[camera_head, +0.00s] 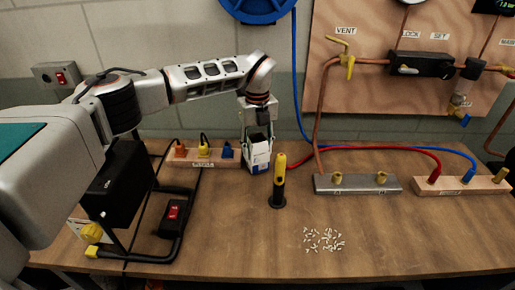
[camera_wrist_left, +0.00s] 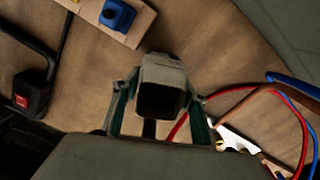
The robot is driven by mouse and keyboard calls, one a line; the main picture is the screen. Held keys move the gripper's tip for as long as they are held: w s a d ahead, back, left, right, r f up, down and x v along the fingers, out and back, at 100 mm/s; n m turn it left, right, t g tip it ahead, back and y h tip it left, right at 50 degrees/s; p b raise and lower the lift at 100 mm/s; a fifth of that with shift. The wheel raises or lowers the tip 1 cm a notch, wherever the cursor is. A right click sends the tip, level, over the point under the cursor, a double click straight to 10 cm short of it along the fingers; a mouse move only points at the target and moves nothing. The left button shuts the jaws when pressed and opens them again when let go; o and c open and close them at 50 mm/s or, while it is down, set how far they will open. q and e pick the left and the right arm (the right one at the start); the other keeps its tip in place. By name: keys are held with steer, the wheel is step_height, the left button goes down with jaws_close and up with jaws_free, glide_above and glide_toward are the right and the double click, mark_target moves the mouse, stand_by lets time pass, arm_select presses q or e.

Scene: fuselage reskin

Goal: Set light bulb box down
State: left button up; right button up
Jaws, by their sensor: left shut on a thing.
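The light bulb box (camera_head: 258,155) is a small white carton with blue printing and a dark open top. It stands roughly upright on or just above the table (camera_head: 375,245); I cannot tell if its base touches the wood. My left gripper (camera_head: 258,127) comes down from above and is shut on the box. In the left wrist view the box (camera_wrist_left: 163,73) sits between the two fingers (camera_wrist_left: 160,105), its dark opening facing the camera. My right gripper is in neither view.
A black and yellow upright tool (camera_head: 279,180) stands just right of the box. A wooden block with coloured connectors (camera_head: 200,157) is just left. Small white pieces (camera_head: 323,239) lie in front. Red and blue hoses and a metal bar (camera_head: 357,184) are to the right.

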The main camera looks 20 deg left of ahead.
arm_select(q)
steer(key=shift+w+f, duration=0.35)
steer(key=shift+a+f, duration=0.1)
steer(key=shift+f, duration=0.2)
steer(key=o, duration=1.1)
steer(key=shift+r, duration=0.1)
step_height(320, 180, up, 8)
